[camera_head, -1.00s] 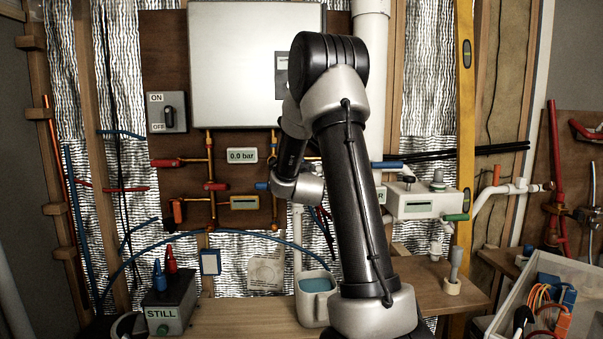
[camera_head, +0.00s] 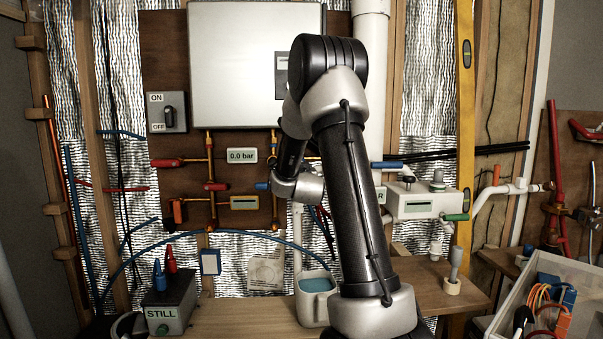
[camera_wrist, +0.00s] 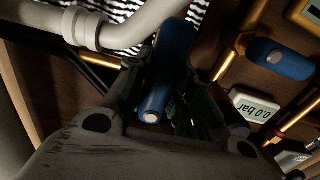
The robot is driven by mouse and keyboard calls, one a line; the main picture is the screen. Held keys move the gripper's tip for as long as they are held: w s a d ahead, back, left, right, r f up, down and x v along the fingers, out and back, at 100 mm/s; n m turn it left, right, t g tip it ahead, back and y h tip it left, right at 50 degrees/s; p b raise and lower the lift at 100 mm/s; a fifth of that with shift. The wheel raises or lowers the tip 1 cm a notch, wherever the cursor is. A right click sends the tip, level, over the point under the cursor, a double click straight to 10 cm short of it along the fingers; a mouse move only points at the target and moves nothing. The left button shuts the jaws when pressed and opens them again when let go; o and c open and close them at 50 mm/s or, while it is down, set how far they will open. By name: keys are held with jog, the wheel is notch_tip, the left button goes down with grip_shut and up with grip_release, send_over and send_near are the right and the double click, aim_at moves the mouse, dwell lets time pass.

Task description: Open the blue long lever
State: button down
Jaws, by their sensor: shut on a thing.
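In the wrist view a long blue lever (camera_wrist: 172,50) with a rounded, grey-tipped end lies between the two fingers of my gripper (camera_wrist: 162,92). My gripper is shut on it, with the lever's near end showing between the fingers. In the head view my arm hides the gripper and this grip. A blue handle (camera_head: 386,165) shows just right of my arm there; I cannot tell whether it is the same lever. Another, shorter blue handle (camera_wrist: 280,58) is apart from my gripper at the right of the wrist view; it also seems to show left of my wrist in the head view (camera_head: 262,186).
A 0.0 bar display (camera_head: 241,155) and copper pipes with red handles (camera_head: 167,163) are on the board. A pale pipe (camera_wrist: 130,28) and dark pipes run close to my gripper. A white box (camera_head: 423,203) stands right of my arm.

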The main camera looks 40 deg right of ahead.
jog(key=n, duration=0.2)
jog(key=d+n, duration=0.1)
jog(key=shift+s+r+n, duration=0.1)
jog(key=shift+s+n, duration=0.2)
jog(key=shift+n, duration=0.1)
jog(key=r+n, duration=0.1)
jog(key=n, duration=0.3)
jog(key=d+n, duration=0.1)
jog(key=n, duration=0.4)
jog(key=s+r+n, duration=0.1)
jog(key=n, duration=0.3)
jog(key=shift+d+r+n, duration=0.25)
jog(key=shift+r+n, duration=0.1)
jog(key=shift+n, duration=0.05)
jog(key=c, duration=1.2)
grip_release()
jog(key=shift+r, duration=0.1)
